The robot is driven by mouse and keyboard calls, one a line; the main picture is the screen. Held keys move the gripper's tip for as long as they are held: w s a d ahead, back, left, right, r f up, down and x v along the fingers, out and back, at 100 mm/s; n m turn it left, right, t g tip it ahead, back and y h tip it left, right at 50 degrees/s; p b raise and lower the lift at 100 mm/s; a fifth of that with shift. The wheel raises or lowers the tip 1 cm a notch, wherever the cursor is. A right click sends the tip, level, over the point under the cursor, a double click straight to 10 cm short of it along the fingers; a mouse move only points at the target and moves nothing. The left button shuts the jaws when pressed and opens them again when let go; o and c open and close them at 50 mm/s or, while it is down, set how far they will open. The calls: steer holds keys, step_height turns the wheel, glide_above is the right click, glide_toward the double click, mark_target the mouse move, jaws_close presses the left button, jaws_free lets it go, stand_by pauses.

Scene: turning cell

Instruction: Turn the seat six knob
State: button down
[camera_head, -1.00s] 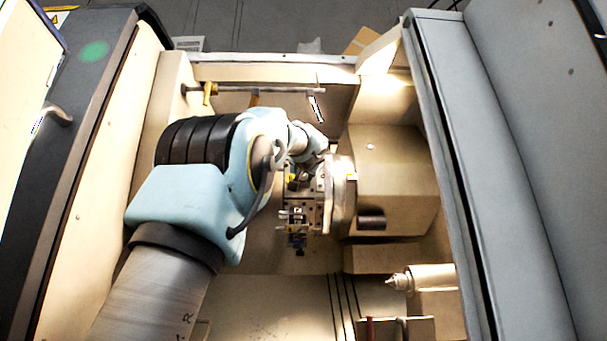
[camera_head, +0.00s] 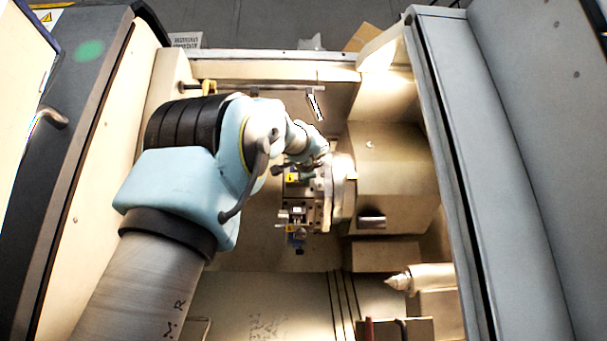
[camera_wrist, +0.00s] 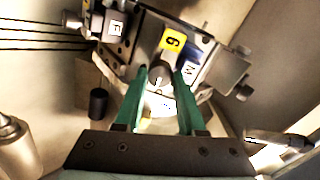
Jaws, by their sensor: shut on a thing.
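A yellow tag (camera_wrist: 173,40) sits on a metal seat of the tool turret (camera_wrist: 205,52); its digit looks like a 6 turned upside down. Just below the tag, a grey metal knob (camera_wrist: 161,74) stands between the green fingertips of my gripper (camera_wrist: 161,80). My gripper is shut on this knob, with one finger on each side. In the head view the turret (camera_head: 318,205) shows beyond my arm, with a small yellow tag (camera_head: 291,177) near my wrist. My fingers and the knob are too small or hidden there to make out.
Tags marked F (camera_wrist: 116,28) and M (camera_wrist: 190,69) sit close beside the seat. A dark cylinder (camera_wrist: 98,103) stands to the left. A pointed tailstock (camera_head: 425,278) lies at lower right in the head view. The enclosure walls close in on both sides.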

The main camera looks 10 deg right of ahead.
steer(key=shift+m, duration=0.4)
steer(key=c, duration=0.5)
jaws_free()
steer(key=s+a+b, duration=0.2)
steer(key=s+b, duration=0.2)
steer(key=s, duration=0.6)
steer(key=shift+s, duration=0.35)
steer(key=shift+w+f, duration=0.1)
